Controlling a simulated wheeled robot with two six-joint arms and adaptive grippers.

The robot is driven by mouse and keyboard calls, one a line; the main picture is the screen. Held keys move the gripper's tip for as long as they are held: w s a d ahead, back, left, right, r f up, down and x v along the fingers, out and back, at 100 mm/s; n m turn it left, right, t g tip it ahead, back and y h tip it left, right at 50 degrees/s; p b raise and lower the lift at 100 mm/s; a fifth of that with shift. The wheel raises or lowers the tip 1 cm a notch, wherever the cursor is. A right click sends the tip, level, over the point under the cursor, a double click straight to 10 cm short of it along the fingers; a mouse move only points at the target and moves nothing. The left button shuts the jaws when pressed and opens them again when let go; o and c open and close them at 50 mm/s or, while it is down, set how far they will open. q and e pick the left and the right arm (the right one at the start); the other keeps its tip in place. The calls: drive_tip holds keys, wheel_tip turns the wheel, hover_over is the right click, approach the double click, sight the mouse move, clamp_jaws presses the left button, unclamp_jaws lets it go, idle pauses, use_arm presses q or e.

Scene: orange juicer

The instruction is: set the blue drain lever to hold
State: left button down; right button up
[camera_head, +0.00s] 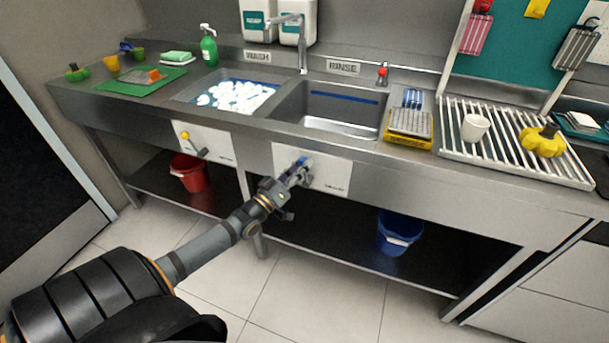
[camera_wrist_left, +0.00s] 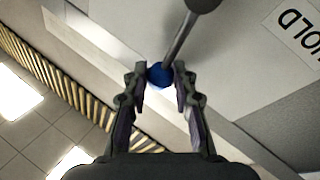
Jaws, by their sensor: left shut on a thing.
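The blue drain lever's round knob (camera_wrist_left: 159,74) sits between the fingertips of my left gripper (camera_wrist_left: 159,84) in the left wrist view. The lever's thin grey rod (camera_wrist_left: 181,35) runs from the knob up and right to a dark round pivot (camera_wrist_left: 203,4). A "HOLD" label (camera_wrist_left: 297,25), turned over in this view, is on the panel to the right of the pivot. In the head view, my left gripper (camera_head: 298,172) is at the white panel (camera_head: 333,170) under the rinse basin, with a bit of the blue knob (camera_head: 304,160) showing. The fingers hide most of the lever there.
A yellow-knobbed lever (camera_head: 186,136) is on the left panel under the wash basin (camera_head: 190,96). A red bucket (camera_head: 190,177) and a blue bucket (camera_head: 398,238) stand on the lower shelf. The counter's front edge (camera_head: 400,158) overhangs the panels. The floor in front is clear.

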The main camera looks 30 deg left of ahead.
use_arm(q)
drive_tip(key=a+n, duration=0.1)
drive_tip(key=n+t+y, duration=0.1)
drive_tip(key=n, duration=0.1)
drive_tip(key=shift+s+a+f, duration=0.2)
drive_tip(key=shift+a+f, duration=0.15)
drive_tip(key=shift+f, duration=0.05)
drive_tip(key=shift+s+a+f+n+t+y+b, duration=0.15)
drive_tip(key=shift+a+n+y+b, duration=0.15)
drive_tip(key=shift+n, duration=0.45)
drive_tip(key=shift+a+f+n+t+y+b, duration=0.1)
drive_tip(key=shift+a+n+t+y+b, duration=0.2)
drive_tip(key=shift+n, duration=0.45)
drive_tip(key=shift+a+f+n+y, duration=0.1)
drive_tip(key=shift+a+n+y, duration=0.05)
drive_tip(key=shift+n+y, duration=0.3)
use_arm(e)
drive_tip(key=shift+w+d+f, duration=0.1)
drive_tip(key=shift+w+f, duration=0.05)
drive_tip(key=shift+w, duration=0.5)
drive_tip(key=shift+w+f, duration=0.1)
drive_tip(key=shift+w, duration=0.5)
drive_tip(key=shift+s, duration=0.1)
use_arm(q)
drive_tip(key=c, duration=1.1)
unclamp_jaws()
drive_tip(key=shift+o, duration=0.2)
